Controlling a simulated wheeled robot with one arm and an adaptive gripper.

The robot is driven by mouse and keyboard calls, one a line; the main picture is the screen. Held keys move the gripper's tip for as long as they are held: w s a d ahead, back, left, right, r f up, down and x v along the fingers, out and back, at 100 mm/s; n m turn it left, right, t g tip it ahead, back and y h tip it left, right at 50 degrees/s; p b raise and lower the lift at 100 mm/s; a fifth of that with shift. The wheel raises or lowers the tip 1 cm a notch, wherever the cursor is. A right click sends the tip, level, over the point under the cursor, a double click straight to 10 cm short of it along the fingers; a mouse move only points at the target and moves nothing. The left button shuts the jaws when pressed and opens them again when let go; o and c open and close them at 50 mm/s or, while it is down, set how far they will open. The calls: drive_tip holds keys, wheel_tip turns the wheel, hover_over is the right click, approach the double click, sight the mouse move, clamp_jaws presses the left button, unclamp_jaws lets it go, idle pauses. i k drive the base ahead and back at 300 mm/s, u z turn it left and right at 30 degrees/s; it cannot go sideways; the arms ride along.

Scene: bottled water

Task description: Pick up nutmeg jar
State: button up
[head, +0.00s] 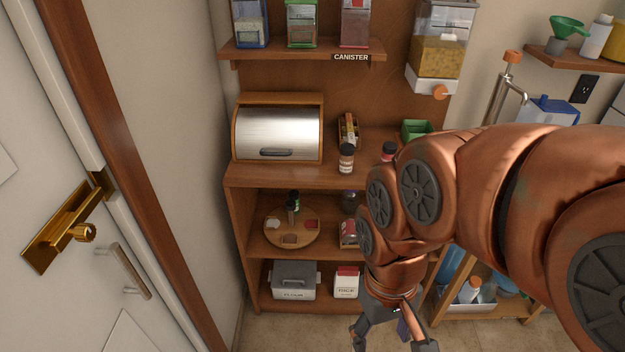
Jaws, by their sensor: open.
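A small spice jar (347,158) with a dark lid, brownish contents and a pale label stands upright on the wooden cabinet's top, near its front edge. A second dark-lidded jar (388,151) stands to its right, partly hidden by my arm. The labels are too small to read, so I cannot tell which jar is nutmeg. My gripper (392,338) is open at the bottom of the picture, low in front of the cabinet and well below the jars. It appears empty, with its fingertips near the frame's lower edge.
A bread box (277,134) stands left of the jars, with a small rack (349,130) behind them. A round wooden turntable (291,241) with jars sits on the middle shelf. A grain dispenser (441,50) hangs above. A door (65,200) is at left.

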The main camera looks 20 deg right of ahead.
sight(346, 150)
drive_tip(key=u, duration=3.45)
drive_tip(key=k, duration=2)
drive_tip(key=z, duration=0.55)
